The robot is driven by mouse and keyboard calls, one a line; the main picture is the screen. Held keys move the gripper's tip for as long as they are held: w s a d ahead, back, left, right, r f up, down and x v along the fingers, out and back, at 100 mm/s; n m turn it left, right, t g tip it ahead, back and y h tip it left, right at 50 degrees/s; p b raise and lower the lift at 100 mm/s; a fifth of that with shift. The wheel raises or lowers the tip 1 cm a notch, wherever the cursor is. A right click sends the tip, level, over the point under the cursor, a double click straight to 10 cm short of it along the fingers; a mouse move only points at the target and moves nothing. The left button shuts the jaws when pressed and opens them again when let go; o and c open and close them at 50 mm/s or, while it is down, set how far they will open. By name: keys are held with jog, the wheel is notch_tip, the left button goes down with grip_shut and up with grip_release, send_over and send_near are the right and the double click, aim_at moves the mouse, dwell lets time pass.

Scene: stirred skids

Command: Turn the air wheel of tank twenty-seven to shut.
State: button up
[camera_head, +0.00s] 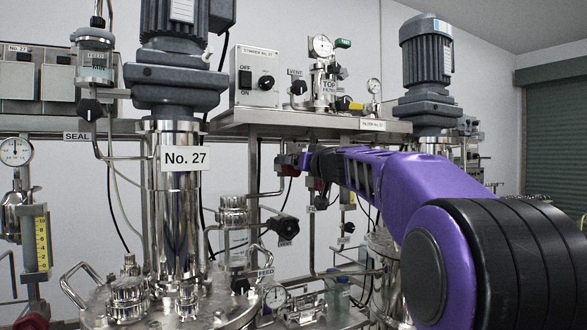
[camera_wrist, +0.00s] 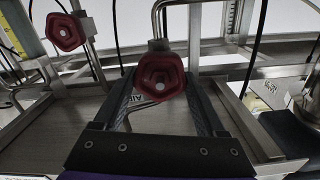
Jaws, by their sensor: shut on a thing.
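Tank twenty-seven (camera_head: 175,220) is the shiny steel vessel at left in the head view, with a grey motor (camera_head: 178,55) on top and a "No. 27" plate. In the wrist view a dark red five-sided wheel (camera_wrist: 160,80) sits between the two fingers of my gripper (camera_wrist: 162,90), which is shut on it. A small tag reading "AIR" (camera_wrist: 136,99) shows upside down beside the wheel. In the head view my gripper (camera_head: 312,160) reaches the pipework right of the tank and mostly hides the wheel. How far the wheel is turned cannot be told.
A second red wheel (camera_wrist: 65,32) is at upper left in the wrist view, apart from my gripper. A stirrer switch box (camera_head: 254,76) and the filter shelf (camera_head: 315,122) are above. Pipes and rails crowd the area.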

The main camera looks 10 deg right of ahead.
jog(key=m+b, duration=0.1)
jog(key=m, duration=0.2)
jog(key=shift+d+m, duration=0.15)
jog(key=shift+m, duration=0.25)
jog(key=m, duration=0.3)
jog(key=shift+m+b, duration=0.3)
jog(key=m, duration=0.3)
jog(key=shift+d+f+m, duration=0.1)
jog(key=shift+d+m, duration=0.05)
jog(key=shift+m, duration=0.15)
jog(key=m, duration=0.4)
jog(key=shift+f+m, duration=0.1)
jog(key=shift+m, duration=0.2)
jog(key=m+p, duration=0.1)
jog(key=m, duration=0.2)
jog(key=shift+f+m, duration=0.1)
jog(key=shift+m, duration=0.2)
jog(key=m+p, duration=0.1)
jog(key=m, duration=0.3)
jog(key=shift+f+m, duration=0.1)
jog(key=shift+m, duration=0.2)
jog(key=m+p, duration=0.2)
jog(key=m, duration=0.2)
jog(key=shift+f, duration=0.1)
jog(key=shift+a+f+m+p, duration=0.15)
jog(key=shift+m+p, duration=0.35)
jog(key=shift+m, duration=1.1)
jog(key=shift+a, duration=0.1)
